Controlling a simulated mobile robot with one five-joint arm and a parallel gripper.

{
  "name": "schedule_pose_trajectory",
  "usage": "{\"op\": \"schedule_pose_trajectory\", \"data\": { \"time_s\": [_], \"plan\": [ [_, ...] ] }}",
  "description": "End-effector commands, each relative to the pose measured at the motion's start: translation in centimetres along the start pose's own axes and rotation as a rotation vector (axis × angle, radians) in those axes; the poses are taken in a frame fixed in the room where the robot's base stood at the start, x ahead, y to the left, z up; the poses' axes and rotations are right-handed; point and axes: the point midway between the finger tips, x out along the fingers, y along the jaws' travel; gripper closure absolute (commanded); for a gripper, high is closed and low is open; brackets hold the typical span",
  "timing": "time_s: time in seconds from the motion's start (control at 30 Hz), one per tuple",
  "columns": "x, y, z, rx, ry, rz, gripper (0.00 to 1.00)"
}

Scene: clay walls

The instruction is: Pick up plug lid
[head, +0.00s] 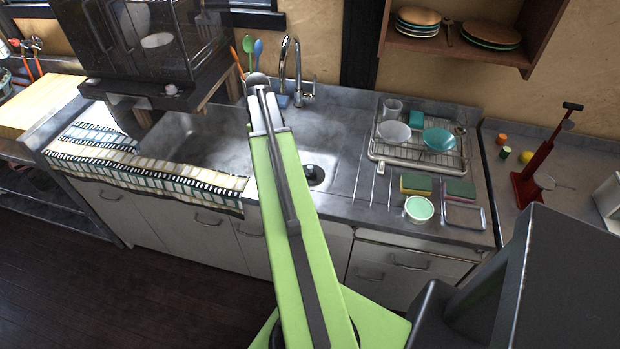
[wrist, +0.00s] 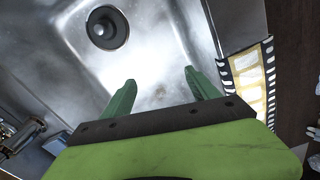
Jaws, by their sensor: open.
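The plug lid (head: 313,175) is a dark round piece at the right end of the sink basin in the head view. In the wrist view the plug lid (wrist: 108,27) lies on the basin floor near the top edge, dark with a raised centre. My gripper (wrist: 160,77) is open above the sink, its two green fingers spread with nothing between them. The plug lid is beyond the fingertips, up and to the left, apart from them. In the head view my arm crosses the sink and the fingers cannot be made out.
The steel sink (head: 205,150) has a tall faucet (head: 290,70) behind it. A patterned cloth (head: 150,170) hangs over its front left edge. A dish rack (head: 425,150) with bowls stands to the right. A dark glass-fronted box (head: 150,45) overhangs the back left.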

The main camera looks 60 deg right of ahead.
Motion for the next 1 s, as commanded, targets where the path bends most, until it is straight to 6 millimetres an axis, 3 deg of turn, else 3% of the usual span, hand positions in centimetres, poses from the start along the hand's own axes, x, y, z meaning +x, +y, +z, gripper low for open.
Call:
{"op": "schedule_pose_trajectory", "data": {
  "time_s": [0.03, 0.1, 0.23, 0.43, 0.57, 1.0],
  "plan": [
    [0.3, 4.1, 2.5, 0.010, 0.000, -0.001, 0.31],
    [0.5, 7.8, 5.7, 0.001, 0.000, -0.001, 0.31],
    [0.6, 11.4, 9.5, -0.011, 0.000, -0.001, 0.31],
    [0.8, 12.1, 10.5, -0.017, 0.000, 0.000, 0.31],
    [2.3, 12.1, 10.5, -0.016, 0.000, 0.000, 0.31],
    [11.6, 12.1, 10.5, -0.015, 0.000, 0.000, 0.31]
  ]
}}
